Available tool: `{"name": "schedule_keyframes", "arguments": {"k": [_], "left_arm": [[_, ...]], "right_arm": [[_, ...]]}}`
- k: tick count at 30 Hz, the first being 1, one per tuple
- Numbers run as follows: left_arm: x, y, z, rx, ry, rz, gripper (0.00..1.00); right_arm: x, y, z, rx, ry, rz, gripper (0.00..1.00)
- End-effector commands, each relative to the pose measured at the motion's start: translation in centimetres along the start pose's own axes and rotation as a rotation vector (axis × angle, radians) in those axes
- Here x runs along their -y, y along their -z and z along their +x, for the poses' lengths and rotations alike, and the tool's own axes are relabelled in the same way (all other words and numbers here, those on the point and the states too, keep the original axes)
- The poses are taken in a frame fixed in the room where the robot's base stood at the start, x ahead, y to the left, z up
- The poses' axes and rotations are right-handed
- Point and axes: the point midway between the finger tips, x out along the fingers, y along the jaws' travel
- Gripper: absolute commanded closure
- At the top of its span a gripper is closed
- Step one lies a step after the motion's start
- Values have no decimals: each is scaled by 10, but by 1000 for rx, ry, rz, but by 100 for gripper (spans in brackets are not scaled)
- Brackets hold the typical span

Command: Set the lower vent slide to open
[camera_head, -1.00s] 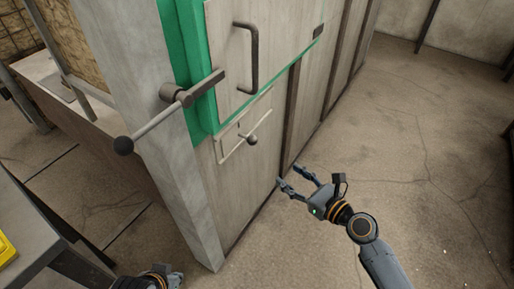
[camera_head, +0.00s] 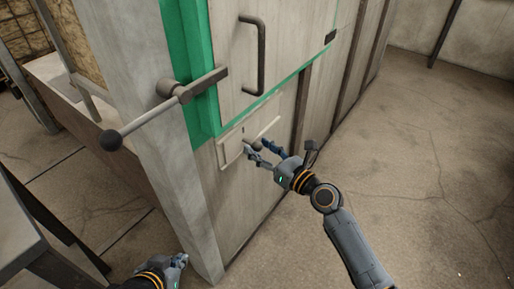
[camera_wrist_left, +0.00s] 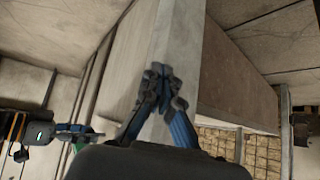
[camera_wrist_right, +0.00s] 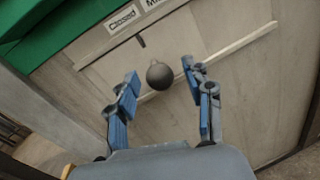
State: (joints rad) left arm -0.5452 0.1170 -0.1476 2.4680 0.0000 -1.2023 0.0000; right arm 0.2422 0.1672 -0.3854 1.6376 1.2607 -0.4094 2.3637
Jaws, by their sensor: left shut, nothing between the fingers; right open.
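The lower vent slide (camera_head: 230,146) is a pale plate with a dark round knob (camera_head: 256,144), set low on the furnace front under the green frame. In the right wrist view the knob (camera_wrist_right: 159,75) stands between and just beyond the fingertips, near a "Closed" label (camera_wrist_right: 122,16) and a second, partly cut-off label. A slanted rail (camera_wrist_right: 210,62) runs behind it. My right gripper (camera_head: 262,153) is open around the knob's sides, without visible grip. My left gripper (camera_head: 181,261) is shut and empty, low by the furnace corner; its closed fingers (camera_wrist_left: 163,80) show in the left wrist view.
Above the slide are a door with a bar handle (camera_head: 260,55) and a lever with a ball end (camera_head: 111,140) jutting left. A dark table (camera_head: 30,235) stands at the lower left. The floor (camera_head: 430,200) at right is clear.

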Motion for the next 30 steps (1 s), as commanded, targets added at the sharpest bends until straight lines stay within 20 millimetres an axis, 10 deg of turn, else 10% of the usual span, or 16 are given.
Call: {"name": "schedule_keyframes", "arguments": {"k": [14, 22, 30], "left_arm": [[-2, 16, 3, -76, -4, 1, 100], [-2, 16, 3, -75, -4, 1, 100], [-2, 16, 4, -81, -4, 1, 100]], "right_arm": [[0, 0, 15, -1, 0, -1, 48], [0, 0, 15, -1, 0, -1, 100], [3, 0, 15, -2, 1, -2, 100]]}}
